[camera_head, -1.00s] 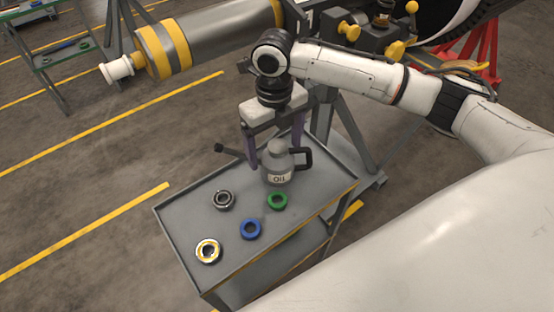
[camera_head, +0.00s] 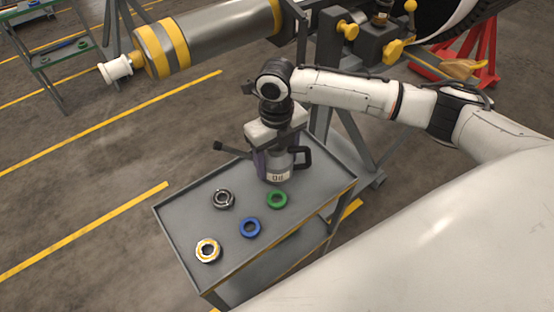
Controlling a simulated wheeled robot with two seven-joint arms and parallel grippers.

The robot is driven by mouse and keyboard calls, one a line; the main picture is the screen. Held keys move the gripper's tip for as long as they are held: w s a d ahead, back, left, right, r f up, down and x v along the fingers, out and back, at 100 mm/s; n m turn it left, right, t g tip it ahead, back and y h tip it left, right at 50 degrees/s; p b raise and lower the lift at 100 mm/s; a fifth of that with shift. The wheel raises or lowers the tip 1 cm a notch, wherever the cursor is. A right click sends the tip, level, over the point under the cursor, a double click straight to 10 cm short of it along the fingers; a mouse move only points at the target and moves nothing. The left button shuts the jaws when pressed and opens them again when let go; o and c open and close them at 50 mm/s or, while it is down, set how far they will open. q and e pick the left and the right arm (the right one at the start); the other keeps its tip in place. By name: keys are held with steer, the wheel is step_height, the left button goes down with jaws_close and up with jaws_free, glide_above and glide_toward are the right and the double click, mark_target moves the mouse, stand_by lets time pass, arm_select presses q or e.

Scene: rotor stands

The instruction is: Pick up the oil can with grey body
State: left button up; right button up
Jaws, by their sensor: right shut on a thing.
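The fingers and the gripper body hide the upper part of the can. My left gripper is not in view.
A green ring (camera_head: 277,190), a blue ring (camera_head: 251,218), a dark ring (camera_head: 223,190) and a yellow-white ring (camera_head: 208,241) lie on the cart in front of the can. A stand with a large grey cylinder (camera_head: 215,35) rises behind.

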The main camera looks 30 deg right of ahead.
steer(key=shift+r, duration=0.15)
steer(key=shift+w+r, duration=0.1)
steer(key=shift+r, duration=0.3)
step_height(320, 180, up, 9)
